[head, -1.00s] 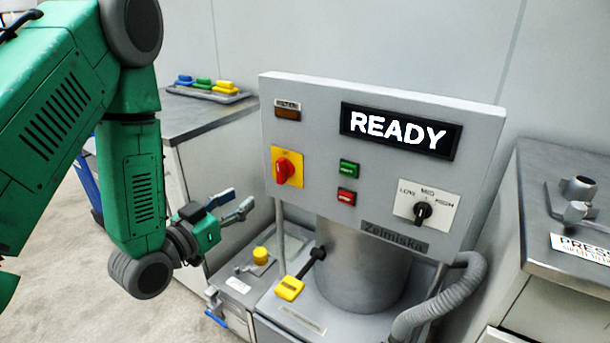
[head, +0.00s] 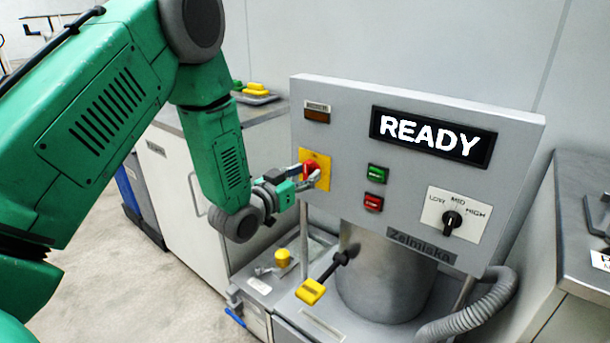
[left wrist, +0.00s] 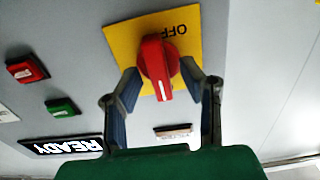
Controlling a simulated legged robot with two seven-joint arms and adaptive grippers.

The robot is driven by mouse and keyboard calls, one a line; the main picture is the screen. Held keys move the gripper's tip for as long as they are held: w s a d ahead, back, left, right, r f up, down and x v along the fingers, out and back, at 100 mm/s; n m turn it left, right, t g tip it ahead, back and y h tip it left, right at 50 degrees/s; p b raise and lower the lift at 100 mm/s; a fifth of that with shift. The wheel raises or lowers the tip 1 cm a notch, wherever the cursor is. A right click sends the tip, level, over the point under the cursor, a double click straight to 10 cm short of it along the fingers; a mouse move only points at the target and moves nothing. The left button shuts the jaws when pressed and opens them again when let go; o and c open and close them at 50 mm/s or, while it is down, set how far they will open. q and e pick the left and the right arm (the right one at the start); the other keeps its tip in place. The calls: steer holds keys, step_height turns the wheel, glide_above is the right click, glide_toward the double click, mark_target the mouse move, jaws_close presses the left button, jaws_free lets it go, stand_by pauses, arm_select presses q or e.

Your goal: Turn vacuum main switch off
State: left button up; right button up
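The main switch is a red rotary knob (head: 309,170) on a yellow plate (head: 325,178) at the left of the grey control panel (head: 345,140). In the left wrist view the red knob (left wrist: 158,62) stands between my fingers, and the yellow plate (left wrist: 122,42) carries the word OFF, upside down. My left gripper (left wrist: 163,85) is open, with one finger on each side of the knob; a gap seems to show on both sides. In the head view the left gripper (head: 308,178) is at the knob. My right gripper is not in view.
The panel's display (head: 432,137) reads READY. A green button (head: 377,173), a red button (head: 373,203) and a black LOW-MID-HIGH knob (head: 452,220) sit right of the switch. A yellow-handled lever (head: 311,291) is below. Counters stand on both sides.

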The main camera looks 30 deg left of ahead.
arm_select(q)
jaws_close()
steer(key=shift+n, duration=0.3)
steer(key=n+p, duration=0.1)
steer(key=n, duration=0.1)
steer(key=shift+a+n, duration=0.15)
steer(key=shift+n, duration=0.25)
steer(key=n, duration=0.9)
steer(key=shift+a+f, duration=0.25)
steer(key=n+b, duration=0.1)
steer(key=n, duration=0.4)
steer(key=shift+f, duration=0.2)
steer(key=shift+n, duration=0.4)
